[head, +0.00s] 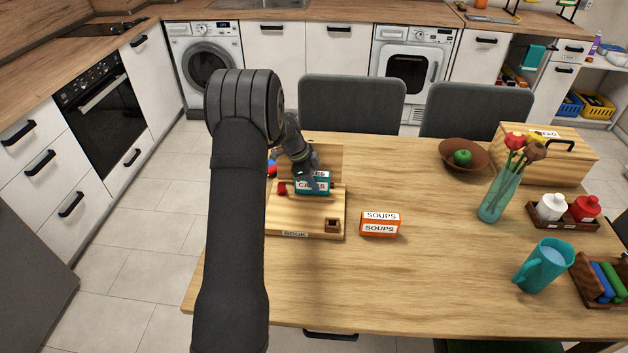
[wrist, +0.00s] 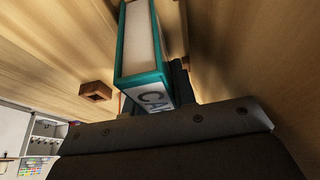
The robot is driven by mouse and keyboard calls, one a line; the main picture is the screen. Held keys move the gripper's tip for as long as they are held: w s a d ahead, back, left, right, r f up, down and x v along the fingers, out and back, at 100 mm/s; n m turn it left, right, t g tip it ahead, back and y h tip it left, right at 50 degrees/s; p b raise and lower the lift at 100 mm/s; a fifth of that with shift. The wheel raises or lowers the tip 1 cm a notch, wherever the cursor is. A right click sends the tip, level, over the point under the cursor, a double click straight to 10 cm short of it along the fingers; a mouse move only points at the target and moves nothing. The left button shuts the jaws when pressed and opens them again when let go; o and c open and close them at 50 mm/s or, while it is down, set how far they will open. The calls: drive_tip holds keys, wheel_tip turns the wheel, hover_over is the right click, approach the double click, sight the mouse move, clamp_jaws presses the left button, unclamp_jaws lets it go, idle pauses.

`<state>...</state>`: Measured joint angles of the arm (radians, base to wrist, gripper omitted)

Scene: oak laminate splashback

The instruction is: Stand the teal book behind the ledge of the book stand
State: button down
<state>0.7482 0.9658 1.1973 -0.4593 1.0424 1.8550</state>
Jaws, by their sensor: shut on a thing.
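The teal book (head: 313,188), with a white label reading CAKES, is in my gripper (head: 306,170) at the wooden book stand (head: 305,226). It shows close up in the wrist view (wrist: 127,50), with its pale page block between teal covers. My gripper is shut on it; the fingers are mostly hidden there by the book and the gripper body. The stand has a back board (head: 328,155) and a flat base with a label at its front edge. The book is in front of the back board. Whether it touches the stand or ledge I cannot tell.
A small brown block (head: 333,225) is at the stand's front right, and a red item (head: 282,188) beside the book. An orange SOUPS book (head: 380,224) lies right of the stand. A flower vase (head: 500,192), bowl (head: 465,155) and jug (head: 543,267) stand further right. The table's front middle is clear.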

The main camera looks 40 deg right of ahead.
drive_tip(key=shift+f, duration=0.45)
drive_tip(key=c, duration=1.1)
unclamp_jaws()
drive_tip(key=shift+r, duration=4.05)
drive_tip(key=shift+f, duration=3.25)
drive_tip(key=shift+r, duration=0.1)
